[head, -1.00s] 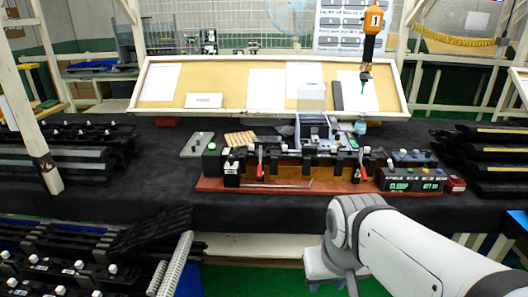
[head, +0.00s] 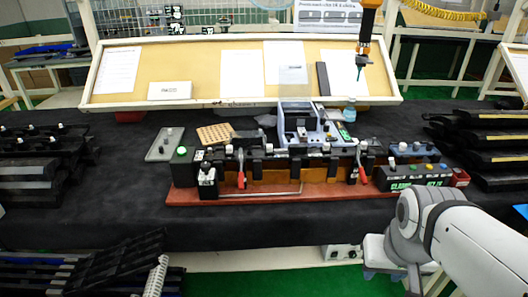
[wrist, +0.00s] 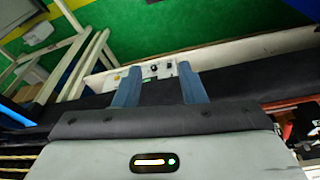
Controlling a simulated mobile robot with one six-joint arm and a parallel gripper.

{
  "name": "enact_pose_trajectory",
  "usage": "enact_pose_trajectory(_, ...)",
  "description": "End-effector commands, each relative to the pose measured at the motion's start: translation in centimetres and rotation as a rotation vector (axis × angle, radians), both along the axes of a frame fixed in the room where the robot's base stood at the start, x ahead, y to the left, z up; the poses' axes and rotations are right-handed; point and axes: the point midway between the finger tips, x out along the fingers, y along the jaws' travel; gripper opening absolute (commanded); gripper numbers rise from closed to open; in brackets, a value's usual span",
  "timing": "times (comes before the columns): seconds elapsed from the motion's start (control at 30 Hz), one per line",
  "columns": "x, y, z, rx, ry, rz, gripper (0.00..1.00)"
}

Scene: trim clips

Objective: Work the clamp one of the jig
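The jig stands on a red-brown base (head: 285,193) near the front of the black-covered table in the head view. Two clamp levers with red handles show on it: a left one (head: 241,178) and a right one (head: 361,174). Both handles look roughly upright; I cannot tell which is clamp one or whether either is locked. In the wrist view my gripper (wrist: 160,68) has its two blue-grey fingers apart with nothing between them. It is at the table's front edge, right of and below the jig in the head view, touching no clamp.
A control box (head: 412,179) with lit green text joins the jig's right end. A blue-grey device (head: 308,125) stands behind it. Black trim parts are stacked at left (head: 40,165) and right (head: 485,150). An orange tool (head: 368,25) hangs above. Black cloth left of the jig is clear.

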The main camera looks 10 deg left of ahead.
Motion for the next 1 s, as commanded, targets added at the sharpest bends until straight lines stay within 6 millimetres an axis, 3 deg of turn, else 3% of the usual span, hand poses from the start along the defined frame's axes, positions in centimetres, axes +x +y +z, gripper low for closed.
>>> enact_pose_trajectory(0.17,1.9,-2.5,-2.9,-0.214,0.038,0.275,0.37)
enact_pose_trajectory(0.27,4.4,-2.9,-4.5,-0.431,0.062,0.546,0.37)
enact_pose_trajectory(0.37,8.0,-2.3,-5.5,-0.676,0.081,0.84,0.37)
enact_pose_trajectory(0.47,11.8,-0.4,-5.9,-0.931,0.089,1.122,0.37)
enact_pose_trajectory(0.57,15.6,3.2,-6.1,-1.201,0.089,1.389,0.37)
enact_pose_trajectory(0.7,19.9,10.8,-6.3,-1.614,0.073,1.719,0.37)
enact_pose_trajectory(0.8,21.5,17.7,-6.5,-1.927,0.047,1.897,0.37)
enact_pose_trajectory(0.9,21.7,24.0,-6.7,-2.207,0.014,2.005,0.37)
enact_pose_trajectory(0.97,21.4,27.0,-6.7,-2.343,-0.004,2.037,0.37)
enact_pose_trajectory(1.0,21.2,28.6,-6.7,2.376,0.014,-2.013,0.37)
